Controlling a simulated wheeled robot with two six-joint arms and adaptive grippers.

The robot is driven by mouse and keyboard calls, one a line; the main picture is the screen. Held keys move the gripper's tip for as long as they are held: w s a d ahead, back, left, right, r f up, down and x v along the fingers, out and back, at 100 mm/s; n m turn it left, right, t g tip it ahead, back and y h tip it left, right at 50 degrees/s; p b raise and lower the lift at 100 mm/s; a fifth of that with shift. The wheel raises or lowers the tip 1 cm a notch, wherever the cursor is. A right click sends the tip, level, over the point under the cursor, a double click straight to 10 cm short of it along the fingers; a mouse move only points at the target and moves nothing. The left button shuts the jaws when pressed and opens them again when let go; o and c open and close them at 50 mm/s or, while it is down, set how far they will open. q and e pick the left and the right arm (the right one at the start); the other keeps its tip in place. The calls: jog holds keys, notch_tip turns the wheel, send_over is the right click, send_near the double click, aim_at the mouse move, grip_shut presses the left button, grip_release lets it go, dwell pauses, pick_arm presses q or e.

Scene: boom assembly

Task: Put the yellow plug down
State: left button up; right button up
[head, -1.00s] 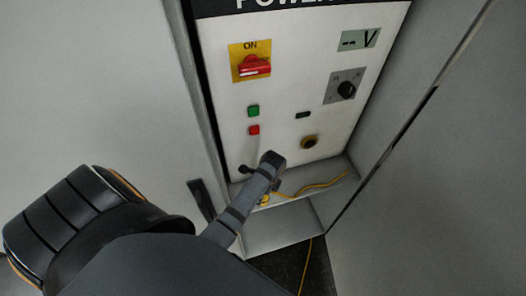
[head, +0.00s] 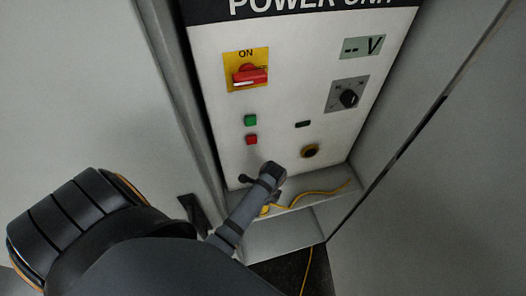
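The yellow plug (head: 265,211) shows only as a small yellow patch at the narrow ledge below the power unit panel. My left arm hides most of it. A yellow cable (head: 318,193) runs right along the ledge. My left gripper (head: 262,179) reaches in from the lower left, with its grey and black parts in front of the panel's lower edge, over the plug. I cannot tell whether its fingers hold the plug or are apart from it. My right gripper is not in view.
The white power unit panel (head: 290,110) carries a red switch (head: 250,75), green and red buttons, a dial (head: 348,98) and a round yellow-rimmed socket (head: 310,151). Grey walls stand close on both sides. The ledge (head: 335,197) is narrow. Yellow cable also hangs toward the dark floor.

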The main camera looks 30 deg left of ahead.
pick_arm(q)
jog(key=r, duration=0.3)
jog(key=d+r+b, duration=0.1)
jog(key=r, duration=0.6)
jog(key=shift+w+d+r+b, duration=0.15)
jog(key=shift+w+d+b, duration=0.05)
jog(key=shift+d+b, duration=0.15)
